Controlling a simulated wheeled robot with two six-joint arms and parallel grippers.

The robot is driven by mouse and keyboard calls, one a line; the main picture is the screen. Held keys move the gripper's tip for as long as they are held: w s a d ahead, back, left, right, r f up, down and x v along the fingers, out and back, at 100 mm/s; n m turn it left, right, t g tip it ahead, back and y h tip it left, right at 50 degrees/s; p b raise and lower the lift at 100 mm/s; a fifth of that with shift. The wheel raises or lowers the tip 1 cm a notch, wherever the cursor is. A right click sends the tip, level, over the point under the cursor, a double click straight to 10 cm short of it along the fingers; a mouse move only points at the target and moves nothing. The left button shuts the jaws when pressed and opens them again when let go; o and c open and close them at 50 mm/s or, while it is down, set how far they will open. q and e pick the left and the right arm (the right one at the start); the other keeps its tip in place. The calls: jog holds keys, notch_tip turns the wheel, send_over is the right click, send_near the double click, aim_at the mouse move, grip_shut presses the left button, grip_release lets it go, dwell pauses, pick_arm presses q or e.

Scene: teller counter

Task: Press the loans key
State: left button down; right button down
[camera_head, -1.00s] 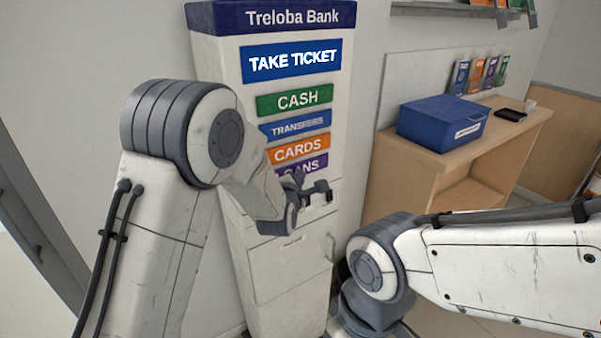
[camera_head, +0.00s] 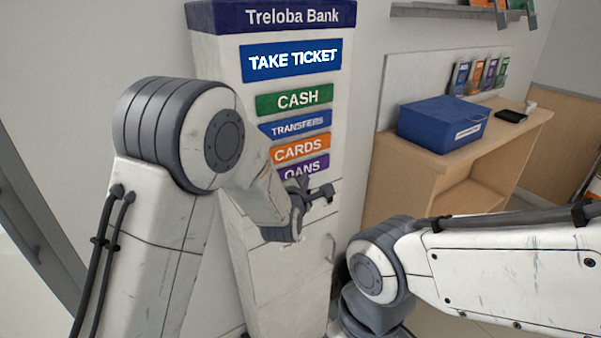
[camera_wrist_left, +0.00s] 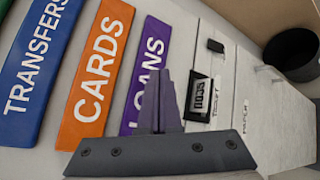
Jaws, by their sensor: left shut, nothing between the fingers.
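The purple loans key (camera_head: 310,168) is the lowest of the coloured keys on the white kiosk (camera_head: 222,60), partly covered by my left arm in the head view. In the left wrist view, the loans key (camera_wrist_left: 152,47) shows its word, and my fingers cover part of its lower end. My left gripper (camera_head: 303,183) is shut and empty, in front of the kiosk at the lower edge of this key. It also shows in the left wrist view (camera_wrist_left: 164,85). Whether the tips touch the key I cannot tell. My right gripper is out of view.
The orange cards key (camera_head: 299,149) lies just above, then the transfers key (camera_head: 298,125) and the green cash key (camera_head: 295,99). A small ticket slot panel (camera_wrist_left: 200,97) is beside the loans key. A wooden desk (camera_head: 410,180) with a blue box (camera_head: 440,120) stands right.

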pick_arm(q)
jog(key=s+d, duration=0.1)
jog(key=s, duration=0.1)
jog(key=s+d+b, duration=0.1)
jog(key=s+d, duration=0.1)
dwell(0.3)
dwell(0.4)
jog(key=s+a+f+m+g+y, duration=0.1)
jog(key=s+a+f+m+g, duration=0.45)
jog(key=s+a+m, duration=0.45)
jog(key=s+a+f+m+g+y, duration=0.1)
jog(key=s+a+f+m+g, duration=0.55)
jog(key=s+m, duration=0.6)
jog(key=s+d+r+m+g, duration=0.1)
jog(key=s+d+r+m, duration=0.2)
jog(key=s+d, duration=0.3)
jog(key=s+d+r+m+g, duration=0.2)
jog(key=s+d+r+m, duration=0.2)
jog(key=s, duration=0.5)
jog(key=shift+d+r+m+h, duration=0.3)
jog(key=shift+d+m+h, duration=0.1)
jog(key=shift+d, duration=0.5)
